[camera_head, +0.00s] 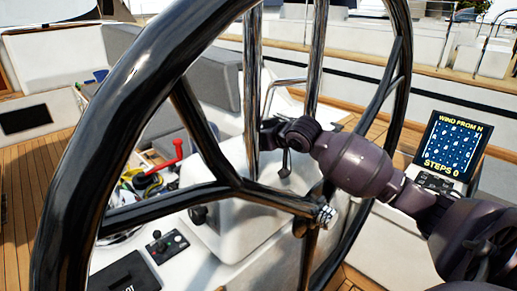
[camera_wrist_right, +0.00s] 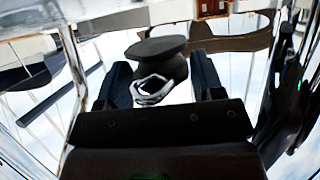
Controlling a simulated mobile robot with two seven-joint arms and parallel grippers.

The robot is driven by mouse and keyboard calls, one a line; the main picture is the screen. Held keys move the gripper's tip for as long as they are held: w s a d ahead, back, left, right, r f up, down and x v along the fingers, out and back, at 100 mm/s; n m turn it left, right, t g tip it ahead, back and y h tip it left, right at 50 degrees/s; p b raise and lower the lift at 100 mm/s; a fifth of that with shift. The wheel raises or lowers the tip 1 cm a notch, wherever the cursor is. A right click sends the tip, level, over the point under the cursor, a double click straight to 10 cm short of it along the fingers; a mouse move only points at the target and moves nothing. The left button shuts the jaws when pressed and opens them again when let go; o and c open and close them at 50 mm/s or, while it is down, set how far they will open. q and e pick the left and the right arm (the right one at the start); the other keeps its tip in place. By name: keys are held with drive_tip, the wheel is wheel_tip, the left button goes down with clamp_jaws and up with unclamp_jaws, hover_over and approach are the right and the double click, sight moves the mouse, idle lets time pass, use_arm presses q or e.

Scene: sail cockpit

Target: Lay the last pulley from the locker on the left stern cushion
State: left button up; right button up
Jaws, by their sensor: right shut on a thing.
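My right gripper (camera_wrist_right: 163,78) is shut on a dark pulley (camera_wrist_right: 160,62) with a rounded top and a bright metal shackle. The pulley sits between both fingers in the right wrist view. In the head view my right arm comes in from the right across the steering wheel; its far end is beside the chrome posts, and I cannot make out the pulley there. Grey cushions (camera_head: 215,82) show behind the wheel rim; I cannot tell which is the left stern cushion. An open locker with mixed gear (camera_head: 150,180) is partly hidden by the wheel. My left gripper is not in view.
The large black steering wheel (camera_head: 72,190) and chrome posts (camera_head: 252,75) stand close in front. A red-handled tool (camera_head: 172,156) lies by the locker gear. A display (camera_head: 452,147) is at right. Wooden deck (camera_head: 25,200) at left is clear.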

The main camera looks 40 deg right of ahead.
drive_tip(key=shift+f, duration=1.75)
drive_tip(key=shift+f, duration=0.1)
drive_tip(key=o, duration=0.7)
